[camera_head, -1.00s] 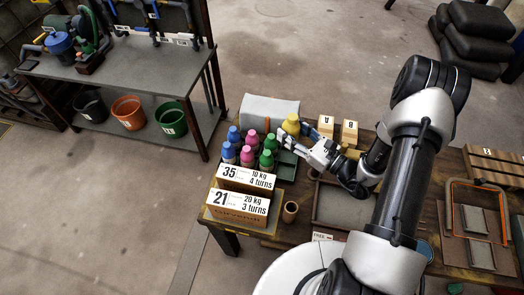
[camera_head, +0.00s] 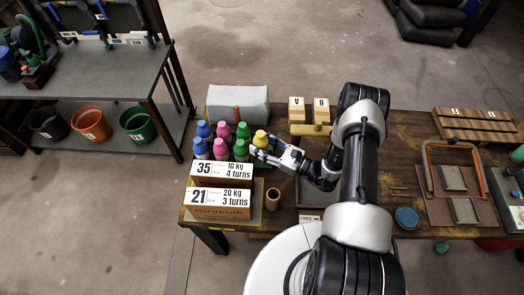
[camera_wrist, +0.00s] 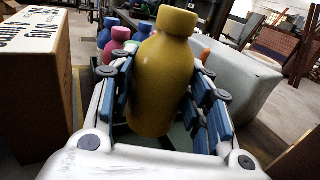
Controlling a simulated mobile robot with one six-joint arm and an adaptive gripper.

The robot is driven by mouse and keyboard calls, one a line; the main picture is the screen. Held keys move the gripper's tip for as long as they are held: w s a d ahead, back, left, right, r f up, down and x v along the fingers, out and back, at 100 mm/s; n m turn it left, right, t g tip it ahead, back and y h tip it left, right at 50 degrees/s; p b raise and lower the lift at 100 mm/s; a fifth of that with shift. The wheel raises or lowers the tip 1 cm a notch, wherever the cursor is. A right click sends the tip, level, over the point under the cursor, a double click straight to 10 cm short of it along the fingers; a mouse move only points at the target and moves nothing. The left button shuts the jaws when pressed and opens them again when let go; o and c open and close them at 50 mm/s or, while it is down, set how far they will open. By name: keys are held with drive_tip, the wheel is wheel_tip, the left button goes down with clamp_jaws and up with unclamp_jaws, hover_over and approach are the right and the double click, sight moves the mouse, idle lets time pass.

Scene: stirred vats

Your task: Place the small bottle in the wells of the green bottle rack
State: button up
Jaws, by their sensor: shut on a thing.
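My gripper (camera_head: 256,152) is shut on a yellow bottle (camera_head: 260,138) with a yellow cap. In the wrist view the yellow bottle (camera_wrist: 163,80) stands nearly upright between the blue finger pads, tilted a little. In the head view it is just right of a group of blue, pink and green bottles, close to the rear green bottle (camera_head: 243,131). The green rack (camera_head: 260,169) shows only as a small part beside the boxes; its wells are hidden by bottles, boxes and my gripper. I cannot tell whether the yellow bottle's base touches the rack.
Two labelled boxes (camera_head: 222,202) stand in front of the bottles. A grey padded block (camera_head: 238,102) lies behind them, with wooden blocks (camera_head: 297,108) to its right. A brown cup (camera_head: 272,198) stands right of the boxes. A box wall (camera_wrist: 35,80) is close at left in the wrist view.

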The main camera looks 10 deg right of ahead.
wheel_tip(320, 180, down, 4)
drive_tip(key=shift+r+b, duration=0.25)
drive_tip(key=shift+b, duration=0.15)
drive_tip(key=shift+f+b, duration=0.5)
drive_tip(key=shift+b, duration=0.1)
drive_tip(key=shift+f, duration=0.1)
drive_tip(key=o, duration=1)
drive_tip(key=shift+c, duration=0.2)
